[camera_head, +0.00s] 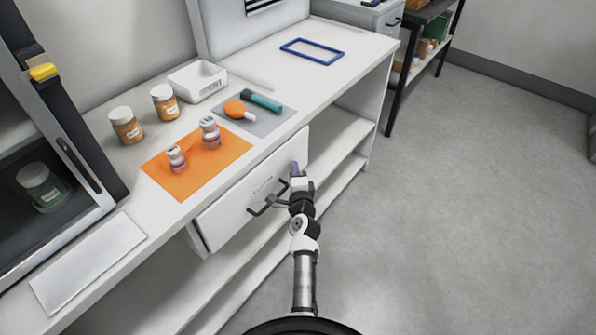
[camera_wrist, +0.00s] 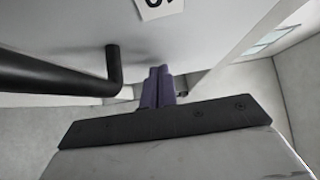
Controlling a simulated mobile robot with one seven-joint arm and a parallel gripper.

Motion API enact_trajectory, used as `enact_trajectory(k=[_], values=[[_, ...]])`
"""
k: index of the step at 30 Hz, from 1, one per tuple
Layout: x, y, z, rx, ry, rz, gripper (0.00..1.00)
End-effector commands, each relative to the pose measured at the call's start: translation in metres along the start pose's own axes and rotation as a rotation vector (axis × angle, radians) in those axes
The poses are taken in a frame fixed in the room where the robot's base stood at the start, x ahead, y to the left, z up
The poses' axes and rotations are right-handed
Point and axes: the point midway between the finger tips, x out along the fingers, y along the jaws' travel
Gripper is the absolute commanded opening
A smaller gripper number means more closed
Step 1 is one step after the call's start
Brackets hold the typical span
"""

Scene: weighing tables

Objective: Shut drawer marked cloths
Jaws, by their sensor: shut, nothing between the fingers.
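The white drawer (camera_head: 238,208) under the counter stands pulled out in the head view, its front away from the counter. It has a black bar handle (camera_head: 268,198) and a small label whose text I cannot read here. My gripper (camera_head: 296,168) is shut and empty at the drawer front, right of the handle. In the wrist view, the purple fingertips (camera_wrist: 158,85) are together close to the drawer front (camera_wrist: 210,35), beside the dark handle (camera_wrist: 60,75). A label (camera_wrist: 160,8) is cut off at the top edge. I cannot tell whether the fingertips touch the front.
The white counter (camera_head: 255,75) carries an orange mat (camera_head: 160,172) with two small jars, a grey mat (camera_head: 270,124) with tools, two orange jars, a white tray (camera_head: 197,82) and a blue frame (camera_head: 312,50). Open shelves lie below. The grey floor (camera_head: 460,200) at right is clear.

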Motion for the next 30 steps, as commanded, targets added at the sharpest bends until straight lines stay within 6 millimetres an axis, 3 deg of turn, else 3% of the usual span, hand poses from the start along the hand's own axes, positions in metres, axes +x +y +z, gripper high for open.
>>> enact_trajectory(k=[21, 30], values=[[0.0029, -0.0025, 0.0065, 0.000, -0.012, -0.003, 0.00], [0.0030, -0.0006, -0.0019, 0.000, -0.005, -0.002, 0.00]])
